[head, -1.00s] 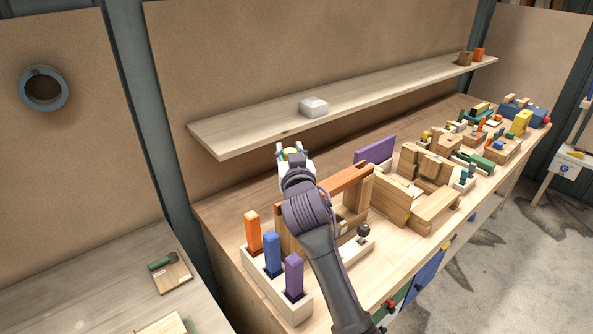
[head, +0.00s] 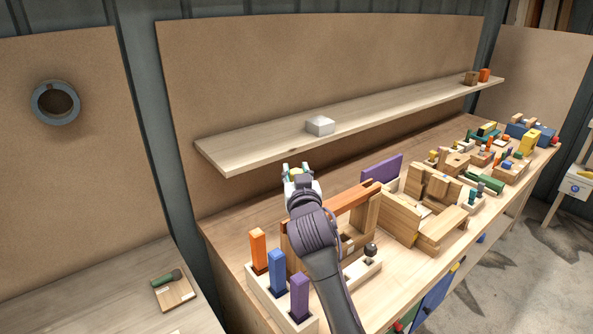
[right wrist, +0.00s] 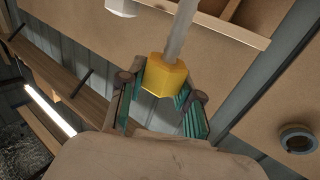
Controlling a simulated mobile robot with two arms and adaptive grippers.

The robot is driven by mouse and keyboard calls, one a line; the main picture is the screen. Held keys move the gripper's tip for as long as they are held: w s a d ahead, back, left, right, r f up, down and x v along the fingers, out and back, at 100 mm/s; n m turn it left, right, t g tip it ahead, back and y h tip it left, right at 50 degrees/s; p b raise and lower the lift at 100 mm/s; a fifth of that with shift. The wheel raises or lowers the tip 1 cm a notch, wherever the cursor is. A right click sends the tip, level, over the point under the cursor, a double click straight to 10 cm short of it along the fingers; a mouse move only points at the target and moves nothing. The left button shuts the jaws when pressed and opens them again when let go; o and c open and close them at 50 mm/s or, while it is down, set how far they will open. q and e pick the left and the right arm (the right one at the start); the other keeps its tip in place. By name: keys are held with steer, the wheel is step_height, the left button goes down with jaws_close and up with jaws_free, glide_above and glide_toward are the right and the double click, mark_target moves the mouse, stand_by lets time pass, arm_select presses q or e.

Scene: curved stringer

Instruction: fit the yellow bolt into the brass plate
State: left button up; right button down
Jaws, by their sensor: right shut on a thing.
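The yellow bolt (right wrist: 166,76) is between the fingers of my right gripper (right wrist: 160,100) in the right wrist view. Its yellow head is gripped and its grey shank extends up out of the picture. In the head view my right gripper (head: 298,172) is over the back left part of the long bench, in front of the wall shelf. Only a bit of yellow shows between its fingers there. I cannot make out a brass plate for certain in either view. My left gripper is not in view.
The bench (head: 225,240) holds a block stand (head: 305,322) with orange, blue and purple pegs, and several wooden assemblies. A shelf (head: 225,155) with a white block (head: 320,125) runs behind. A blue-grey ring (head: 38,103) is on the left wall panel.

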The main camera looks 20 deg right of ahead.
step_height(320, 180, down, 2)
steer(key=shift+f+b, duration=0.1)
steer(key=shift+b, duration=0.45)
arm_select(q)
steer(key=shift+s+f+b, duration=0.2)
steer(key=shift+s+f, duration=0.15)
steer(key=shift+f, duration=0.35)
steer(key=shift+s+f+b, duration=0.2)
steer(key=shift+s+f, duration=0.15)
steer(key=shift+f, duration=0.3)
arm_select(e)
steer(key=shift+f, duration=0.65)
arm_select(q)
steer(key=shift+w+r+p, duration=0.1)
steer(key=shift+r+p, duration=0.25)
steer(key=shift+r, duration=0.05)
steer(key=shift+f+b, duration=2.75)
arm_select(e)
step_height(320, 180, down, 8)
steer(key=shift+r, duration=0.25)
steer(key=c, duration=0.7)
jaws_free()
